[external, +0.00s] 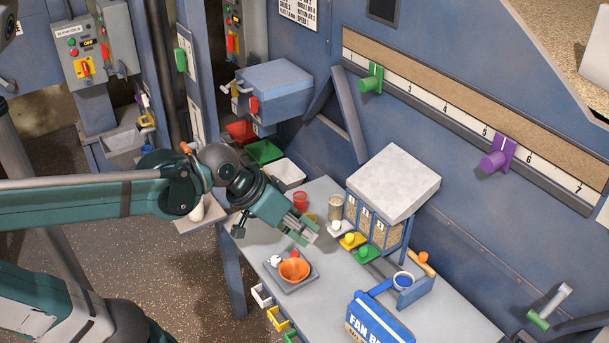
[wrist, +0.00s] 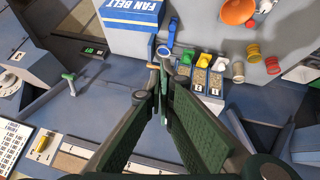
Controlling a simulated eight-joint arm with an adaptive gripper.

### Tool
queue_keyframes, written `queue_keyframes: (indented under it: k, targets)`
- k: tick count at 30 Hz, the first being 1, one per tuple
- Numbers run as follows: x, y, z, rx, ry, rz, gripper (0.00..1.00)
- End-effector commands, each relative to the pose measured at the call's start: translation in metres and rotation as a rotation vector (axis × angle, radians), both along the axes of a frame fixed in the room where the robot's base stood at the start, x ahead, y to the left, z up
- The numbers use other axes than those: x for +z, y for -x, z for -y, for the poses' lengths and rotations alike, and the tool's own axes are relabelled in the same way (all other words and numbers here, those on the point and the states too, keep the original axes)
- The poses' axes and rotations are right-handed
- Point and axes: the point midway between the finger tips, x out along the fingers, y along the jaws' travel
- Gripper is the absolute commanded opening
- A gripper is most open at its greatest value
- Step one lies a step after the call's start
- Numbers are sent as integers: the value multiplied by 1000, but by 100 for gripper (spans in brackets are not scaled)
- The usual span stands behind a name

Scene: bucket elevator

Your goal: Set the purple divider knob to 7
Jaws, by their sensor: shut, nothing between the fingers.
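The purple divider knob (external: 495,161) sits on the numbered scale (external: 456,118) on the blue wall, between the 5 and the 6. I cannot make the knob out in the wrist view. My gripper (external: 310,233) is over the grey worktable, well to the left of the knob and apart from it. In the wrist view my gripper (wrist: 162,64) has its fingertips together, with nothing between them.
A green knob (external: 370,79) sits near the scale's left end. The worktable (external: 440,315) carries a bin rack (external: 393,184), an orange bowl (external: 294,270) and a blue fan belt box (external: 378,323). A green-handled lever (external: 548,306) juts from the wall at lower right.

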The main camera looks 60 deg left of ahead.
Motion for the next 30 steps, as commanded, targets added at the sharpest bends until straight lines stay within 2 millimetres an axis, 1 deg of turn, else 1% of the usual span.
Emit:
queue_keyframes:
  k: [1,15,30]
  targets:
    - [5,-7,2,4,20,-1,0]
    - [37,-73,25,33,225,-1,0]
    - [71,-147,38,59,443,13,0]
